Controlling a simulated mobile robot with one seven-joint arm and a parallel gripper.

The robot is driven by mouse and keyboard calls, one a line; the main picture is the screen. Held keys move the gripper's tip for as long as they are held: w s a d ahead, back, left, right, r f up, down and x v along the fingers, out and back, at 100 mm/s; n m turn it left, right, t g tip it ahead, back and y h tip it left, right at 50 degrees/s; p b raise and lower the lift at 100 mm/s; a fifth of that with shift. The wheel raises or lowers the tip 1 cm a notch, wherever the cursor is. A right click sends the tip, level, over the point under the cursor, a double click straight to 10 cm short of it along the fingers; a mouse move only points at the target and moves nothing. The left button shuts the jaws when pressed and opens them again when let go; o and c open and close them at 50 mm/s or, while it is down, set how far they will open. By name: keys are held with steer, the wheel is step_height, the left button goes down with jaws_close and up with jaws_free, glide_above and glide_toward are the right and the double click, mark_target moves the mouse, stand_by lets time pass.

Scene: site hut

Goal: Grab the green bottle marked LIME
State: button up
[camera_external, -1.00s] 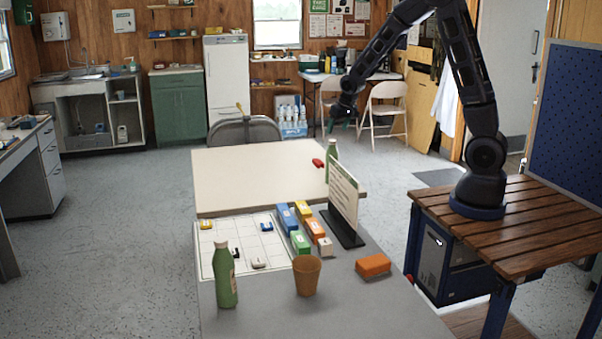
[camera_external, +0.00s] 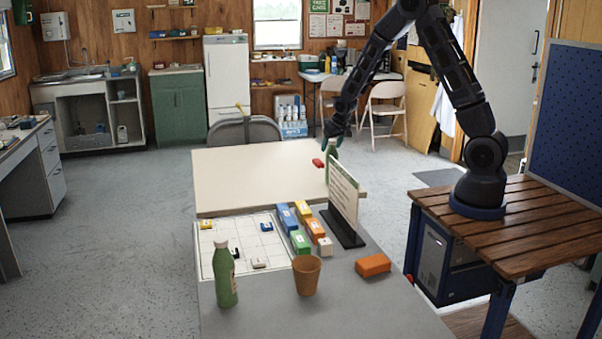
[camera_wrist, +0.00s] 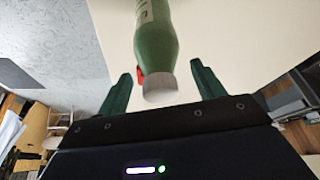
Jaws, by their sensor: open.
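One green bottle (camera_external: 332,172) stands on the far part of the table, partly hidden by the upright sign. Its green body (camera_wrist: 157,45) and white cap (camera_wrist: 160,88) also show in the wrist view, with the cap towards me. My gripper (camera_external: 332,144) is open at the top of this bottle; in the wrist view its two green fingers (camera_wrist: 160,72) are on either side of the bottle, with gaps. A second green bottle (camera_external: 226,276) with a pale cap stands at the near left of the table. I cannot read a label on either bottle.
An upright sign (camera_external: 343,197) stands close to the far bottle. A small red object (camera_external: 318,163) lies beside that bottle. Several coloured blocks (camera_external: 301,242), an orange cup (camera_external: 307,277) and an orange block (camera_external: 373,265) are nearer. The cream tabletop (camera_external: 250,180) at far left is clear.

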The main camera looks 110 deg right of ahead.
steer(key=shift+d+f, duration=0.15)
steer(key=shift+f, duration=0.15)
steer(key=c, duration=1.3)
steer(key=shift+r, duration=0.1)
